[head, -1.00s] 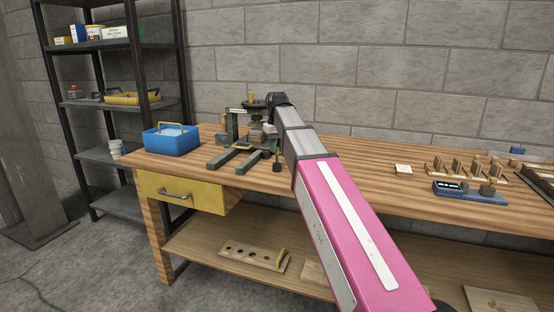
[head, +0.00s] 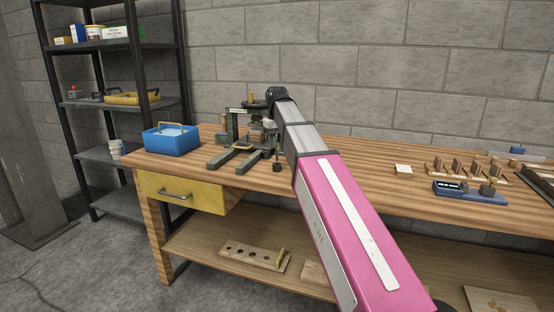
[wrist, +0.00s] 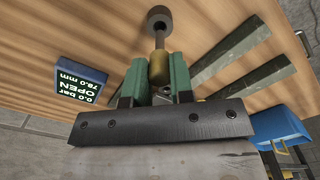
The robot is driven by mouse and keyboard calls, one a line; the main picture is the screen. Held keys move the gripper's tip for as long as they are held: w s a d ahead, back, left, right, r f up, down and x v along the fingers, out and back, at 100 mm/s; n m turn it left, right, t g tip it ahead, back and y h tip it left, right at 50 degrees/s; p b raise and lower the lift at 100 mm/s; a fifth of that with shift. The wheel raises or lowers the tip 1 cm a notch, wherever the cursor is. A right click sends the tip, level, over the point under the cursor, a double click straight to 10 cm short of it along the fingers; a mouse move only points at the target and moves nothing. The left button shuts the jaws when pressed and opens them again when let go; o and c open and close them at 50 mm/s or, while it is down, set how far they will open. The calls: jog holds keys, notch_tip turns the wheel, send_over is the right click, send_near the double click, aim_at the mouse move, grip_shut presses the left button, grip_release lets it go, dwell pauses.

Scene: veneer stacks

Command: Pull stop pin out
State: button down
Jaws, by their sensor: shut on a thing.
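In the wrist view my gripper (wrist: 158,84) has its two green fingertips closed on the sides of a brass-coloured cylindrical piece (wrist: 159,66). It looks like the stop pin's grip, but I cannot tell for sure. A dark rod with a round knob (wrist: 160,17) shows beyond it. In the head view the green press (head: 232,128) stands on the bench, with a brass knob (head: 251,98) on top. My arm reaches to its right side and hides part of it, and the fingertips are not clear there. Whether the pin has left its hole cannot be seen.
A readout (wrist: 80,85) in the wrist view shows 0.0 bar, OPEN, 78.0 mm. The press's feet (wrist: 243,80) extend across the bench. A blue box (head: 172,142) stands left of the press. Several small fixtures (head: 468,167) stand at the right; the bench between is mostly clear.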

jog(key=shift+r, duration=0.15)
jog(key=shift+r, duration=1.85)
